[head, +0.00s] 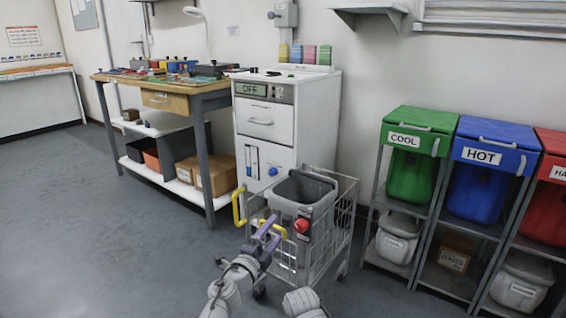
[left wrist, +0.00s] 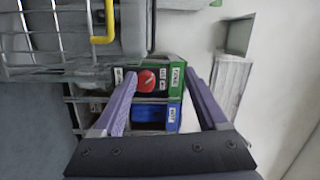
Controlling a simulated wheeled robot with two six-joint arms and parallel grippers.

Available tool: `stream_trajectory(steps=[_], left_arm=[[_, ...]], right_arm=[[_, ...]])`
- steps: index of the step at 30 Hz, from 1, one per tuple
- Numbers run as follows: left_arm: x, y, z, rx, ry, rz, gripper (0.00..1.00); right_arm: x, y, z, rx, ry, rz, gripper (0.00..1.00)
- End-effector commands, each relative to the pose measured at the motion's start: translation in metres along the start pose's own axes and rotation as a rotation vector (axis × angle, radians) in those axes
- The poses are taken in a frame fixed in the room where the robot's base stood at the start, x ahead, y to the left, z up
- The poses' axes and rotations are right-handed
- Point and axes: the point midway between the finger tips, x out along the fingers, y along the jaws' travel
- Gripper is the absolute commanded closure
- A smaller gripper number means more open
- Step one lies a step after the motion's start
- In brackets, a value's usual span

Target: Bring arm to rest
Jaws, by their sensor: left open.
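My left gripper (head: 266,234) has purple fingers and is low in the middle of the head view, in front of the wire cart (head: 338,228). In the left wrist view its two fingers (left wrist: 160,80) are spread apart with nothing held between them. A red knob (head: 301,226) shows on the front of the cart's grey bin (head: 301,190); in the left wrist view the red knob (left wrist: 147,80) appears between the fingers, beyond them. Whether the gripper touches the cart cannot be told. My right gripper is not seen.
The cart has yellow handles (head: 237,207) near my left gripper. A white cabinet (head: 265,150) and a workbench (head: 165,88) stand behind. Green (head: 408,172), blue (head: 478,190) and red (head: 545,212) bins stand on racks at right. The floor at left (head: 80,220) is clear.

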Motion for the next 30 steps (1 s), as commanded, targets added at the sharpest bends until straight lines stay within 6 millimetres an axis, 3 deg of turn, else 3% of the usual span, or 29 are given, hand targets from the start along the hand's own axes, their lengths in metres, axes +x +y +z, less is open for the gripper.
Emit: stream_trajectory(steps=[1,5,9,13,17,21,25,30], left_arm=[[0.002,-0.018,0.011,-0.060,-0.080,-0.017,0.25],[-0.005,-0.030,0.049,-0.257,-0.335,-0.029,0.25],[-0.026,-0.016,0.079,-0.473,-0.606,0.032,0.25],[-0.057,0.015,0.085,-0.664,-0.844,0.159,0.25],[-0.097,0.050,0.067,-0.829,-1.061,0.349,0.25],[-0.139,0.078,0.031,-0.948,-1.235,0.574,0.25],[-0.173,0.090,-0.004,-1.011,-1.345,0.768,0.25],[-0.213,0.091,-0.051,-1.052,-1.448,1.017,0.25]], right_arm=[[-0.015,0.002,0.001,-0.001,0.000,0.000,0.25],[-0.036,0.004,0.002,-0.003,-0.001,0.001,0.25],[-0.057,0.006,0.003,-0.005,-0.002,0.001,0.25],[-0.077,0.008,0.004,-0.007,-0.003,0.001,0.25],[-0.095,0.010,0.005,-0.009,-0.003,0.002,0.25],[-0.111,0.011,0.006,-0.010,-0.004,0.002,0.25],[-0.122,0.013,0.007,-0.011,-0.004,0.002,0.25],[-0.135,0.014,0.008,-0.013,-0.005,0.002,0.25]])
